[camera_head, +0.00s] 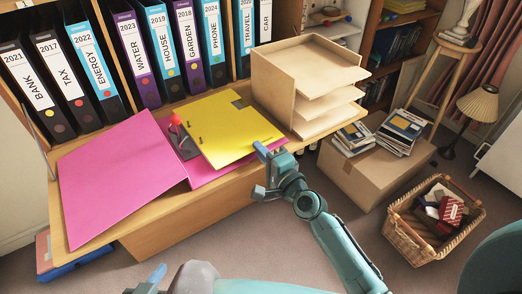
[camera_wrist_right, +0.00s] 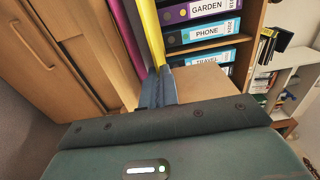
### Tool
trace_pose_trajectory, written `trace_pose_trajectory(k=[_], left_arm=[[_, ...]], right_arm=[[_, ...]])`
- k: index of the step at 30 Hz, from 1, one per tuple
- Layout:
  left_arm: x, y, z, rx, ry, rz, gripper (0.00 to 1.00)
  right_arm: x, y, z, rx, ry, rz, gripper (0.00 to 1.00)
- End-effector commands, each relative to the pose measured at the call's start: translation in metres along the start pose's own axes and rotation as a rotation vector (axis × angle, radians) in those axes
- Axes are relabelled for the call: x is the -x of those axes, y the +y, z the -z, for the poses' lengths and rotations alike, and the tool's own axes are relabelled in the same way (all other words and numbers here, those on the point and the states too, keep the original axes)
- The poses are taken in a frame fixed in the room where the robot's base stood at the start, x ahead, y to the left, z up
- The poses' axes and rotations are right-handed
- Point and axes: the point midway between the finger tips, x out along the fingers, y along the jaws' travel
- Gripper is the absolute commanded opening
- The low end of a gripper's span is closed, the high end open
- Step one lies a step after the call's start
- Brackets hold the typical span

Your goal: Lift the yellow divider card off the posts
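The yellow divider card (camera_head: 232,130) lies over the right half of an open pink binder (camera_head: 122,178) on the desk. Small dark marks show near the card's left edge, beside the dark binder mechanism (camera_head: 185,146); I cannot tell whether the posts pass through the card. My right gripper (camera_head: 262,151) is at the card's right front edge. In the right wrist view the card (camera_wrist_right: 152,36) shows edge-on, running between the close-set fingers (camera_wrist_right: 158,85), which look shut on it. My left gripper (camera_head: 152,280) is low at the bottom edge, partly cut off, away from the binder.
A wooden letter tray (camera_head: 272,85) stands right of the card. Labelled binders (camera_head: 133,55) line the shelf behind. A red-topped item (camera_head: 175,120) is by the mechanism. On the floor at right are a cardboard box (camera_head: 372,172) with books and a wicker basket (camera_head: 413,235).

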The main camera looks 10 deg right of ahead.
Motion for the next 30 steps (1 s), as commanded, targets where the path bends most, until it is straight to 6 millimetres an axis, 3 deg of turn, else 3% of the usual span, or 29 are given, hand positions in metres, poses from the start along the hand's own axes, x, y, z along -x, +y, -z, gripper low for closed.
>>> trace_pose_trajectory(k=[30], left_arm=[[0.0033, 0.0014, 0.0096, -0.001, 0.004, 0.0, 0.36]], right_arm=[[-0.0001, -0.0095, 0.0002, 0.0, 0.0, 0.001, 0.0]])
